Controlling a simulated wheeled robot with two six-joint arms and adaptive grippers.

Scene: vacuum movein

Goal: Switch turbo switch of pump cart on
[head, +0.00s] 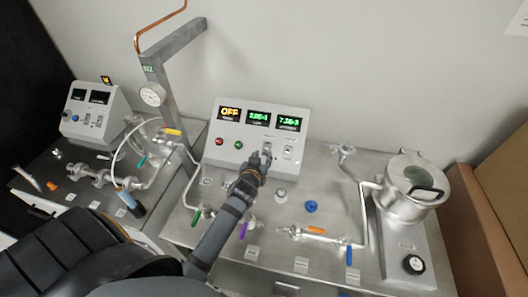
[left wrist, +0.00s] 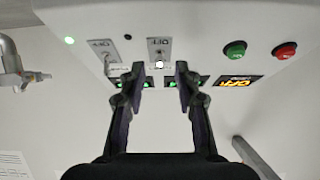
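The pump cart's control box (head: 228,150) is pale grey, with an orange OFF display (head: 229,113) and two green number displays. Two toggle switches sit at its right side. The right-hand switch (head: 289,149) is clear in the head view; the other is mostly behind my left gripper (head: 266,158). In the left wrist view, upside down, my left gripper (left wrist: 160,72) is open, its fingers on either side of one toggle switch (left wrist: 159,61), without visible grip. The other toggle switch (left wrist: 108,62) is left of the fingers. I cannot read which is turbo. My right gripper is not in view.
A red button (left wrist: 284,51) and a green button (left wrist: 235,50) are on the same panel. A metal chamber (head: 408,187) stands on the cart's right. Valves with coloured handles and pipes lie before the box. A second cart with its own box (head: 95,115) is at left.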

